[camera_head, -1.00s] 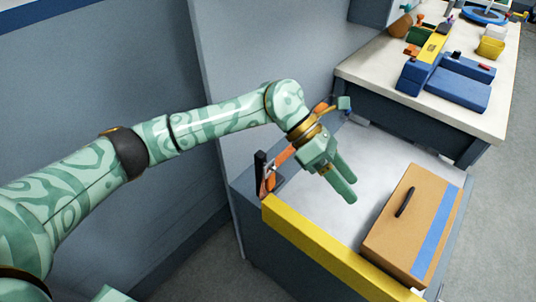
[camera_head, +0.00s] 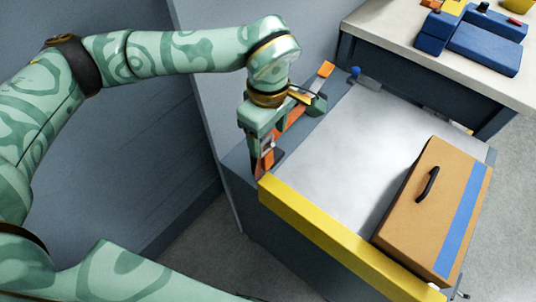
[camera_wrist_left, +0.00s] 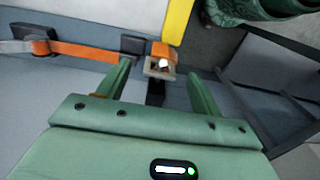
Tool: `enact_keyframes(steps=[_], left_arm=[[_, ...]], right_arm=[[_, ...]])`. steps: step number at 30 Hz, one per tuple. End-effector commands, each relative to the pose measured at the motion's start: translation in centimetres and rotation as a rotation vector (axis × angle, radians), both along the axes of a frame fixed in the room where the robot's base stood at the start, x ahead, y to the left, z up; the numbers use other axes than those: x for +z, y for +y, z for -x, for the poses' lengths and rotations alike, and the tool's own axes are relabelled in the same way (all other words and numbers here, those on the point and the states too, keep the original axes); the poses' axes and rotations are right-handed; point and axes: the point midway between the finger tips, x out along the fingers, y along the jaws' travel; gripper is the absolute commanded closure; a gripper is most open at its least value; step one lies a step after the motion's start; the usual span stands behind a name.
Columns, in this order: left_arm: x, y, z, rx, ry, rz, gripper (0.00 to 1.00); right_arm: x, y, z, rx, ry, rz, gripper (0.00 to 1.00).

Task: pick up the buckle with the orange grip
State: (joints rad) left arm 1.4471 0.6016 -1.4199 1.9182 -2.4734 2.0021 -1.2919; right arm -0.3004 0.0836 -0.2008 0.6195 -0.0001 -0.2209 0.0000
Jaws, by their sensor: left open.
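The buckle (camera_wrist_left: 162,62) shows in the left wrist view as a pale metal piece with an orange grip at its top, beside a dark post. It lies between and just beyond the fingertips of my open left gripper (camera_wrist_left: 158,78), with no clear contact. In the head view my left gripper (camera_head: 263,145) points down over the near left corner of the white-topped surface. Some orange of the strap and buckle shows around it there, but the gripper partly hides the buckle. My right gripper is not in view.
An orange strap (camera_wrist_left: 85,52) runs leftward from a dark block beside the buckle. A yellow edge bar (camera_head: 335,245) borders the white surface (camera_head: 355,135). A tan case (camera_head: 425,205) with a black handle stands to the right. A bench with blue blocks (camera_head: 483,48) is behind.

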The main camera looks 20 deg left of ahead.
Motion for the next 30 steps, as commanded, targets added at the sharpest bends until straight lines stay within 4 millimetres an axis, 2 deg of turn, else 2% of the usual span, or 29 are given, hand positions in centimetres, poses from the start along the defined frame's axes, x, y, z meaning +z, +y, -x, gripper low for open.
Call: enact_keyframes(steps=[9,12,19,24,30], left_arm=[[-4.8,0.3,0.0,0.0,0.005,0.0,0.35],[-5.4,0.3,0.0,0.0,0.004,0.001,0.35],[-5.3,0.3,-0.1,0.0,-0.001,0.0,0.35],[-5.3,0.3,-0.1,0.0,0.0,0.0,0.82],[-5.3,0.3,-0.1,0.0,0.0,0.001,0.83]], right_arm=[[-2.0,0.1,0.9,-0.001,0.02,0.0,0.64],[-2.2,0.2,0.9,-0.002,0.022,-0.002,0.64],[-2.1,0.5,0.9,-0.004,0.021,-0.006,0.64],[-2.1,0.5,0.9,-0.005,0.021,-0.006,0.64],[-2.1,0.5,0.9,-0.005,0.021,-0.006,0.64]])
